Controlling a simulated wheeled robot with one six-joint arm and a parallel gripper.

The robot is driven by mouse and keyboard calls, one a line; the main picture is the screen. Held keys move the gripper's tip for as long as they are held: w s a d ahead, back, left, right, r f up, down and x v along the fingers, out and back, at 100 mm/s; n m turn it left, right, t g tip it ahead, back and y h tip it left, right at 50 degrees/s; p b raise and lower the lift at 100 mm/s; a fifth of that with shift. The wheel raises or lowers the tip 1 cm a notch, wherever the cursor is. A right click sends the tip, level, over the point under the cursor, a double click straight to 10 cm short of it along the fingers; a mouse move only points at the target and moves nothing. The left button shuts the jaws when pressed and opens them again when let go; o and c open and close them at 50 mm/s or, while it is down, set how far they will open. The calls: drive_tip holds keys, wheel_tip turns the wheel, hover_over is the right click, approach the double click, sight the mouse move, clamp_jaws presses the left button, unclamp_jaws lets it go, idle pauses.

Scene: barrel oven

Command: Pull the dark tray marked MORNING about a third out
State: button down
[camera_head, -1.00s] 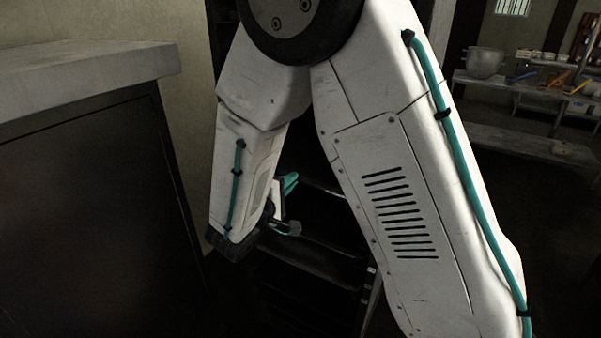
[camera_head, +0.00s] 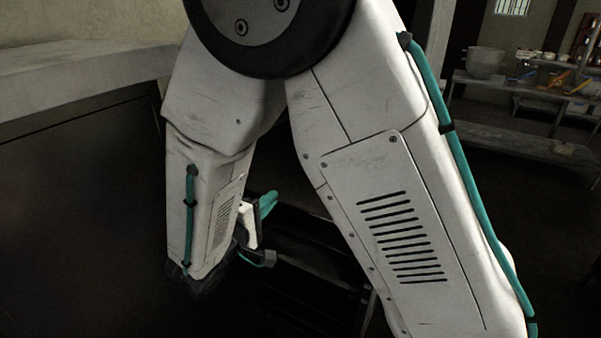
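A dark rack with slat-like tray edges (camera_head: 312,245) stands low in the middle, behind and between my arm links. The MORNING mark is not readable, so I cannot tell which tray bears it. My gripper (camera_head: 262,258) is at the end of my white arm, left of the middle, in front of the rack's left part.
A pale counter slab (camera_head: 75,80) over a large dark front (camera_head: 85,220) fills the left side, close to my arm. At the back right, a metal shelf (camera_head: 520,88) holds a pot (camera_head: 484,63) and small items. Dark floor lies at the right.

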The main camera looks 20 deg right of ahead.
drive_tip(key=v, duration=0.9)
drive_tip(key=c, duration=1.6)
unclamp_jaws()
drive_tip(key=shift+o, duration=0.2)
drive_tip(key=v, duration=0.8)
drive_tip(key=shift+d, duration=0.15)
